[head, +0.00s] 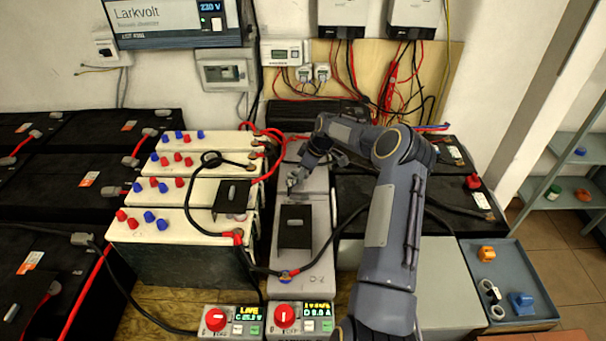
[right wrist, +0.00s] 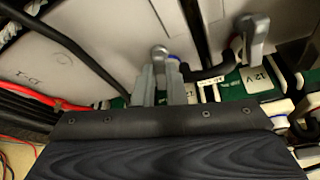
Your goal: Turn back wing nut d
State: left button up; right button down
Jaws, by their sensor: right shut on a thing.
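My right arm reaches up and across, and its gripper (head: 293,181) is down at the grey battery case (head: 312,215) in the middle of the head view. In the right wrist view the two grey fingers of the gripper (right wrist: 166,83) are close together, shut on a small grey wing nut (right wrist: 159,51). Most of this nut is hidden by the fingers, and I cannot read a letter on it. A second grey wing nut (right wrist: 254,28) stands to the right in the wrist view, apart from the fingers. My left gripper is not in view.
Cream batteries (head: 180,225) with red and blue caps stand left of the grey case. Black cables run close to the fingers. Two boxes with red knobs (head: 284,315) stand in front. A blue-grey tray (head: 510,285) holds small parts at the right.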

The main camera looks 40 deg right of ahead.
jog(key=shift+w+d+n+g+y+b, duration=0.1)
jog(key=shift+n+g+y+b, duration=0.2)
jog(key=shift+n, duration=0.65)
jog(key=shift+w+d+n+g+y+b, duration=0.1)
jog(key=shift+n+g+y+b, duration=0.15)
jog(key=shift+n, duration=0.7)
jog(key=c, duration=1.5)
grip_release()
jog(key=v, duration=0.8)
jog(key=shift+d, duration=0.1)
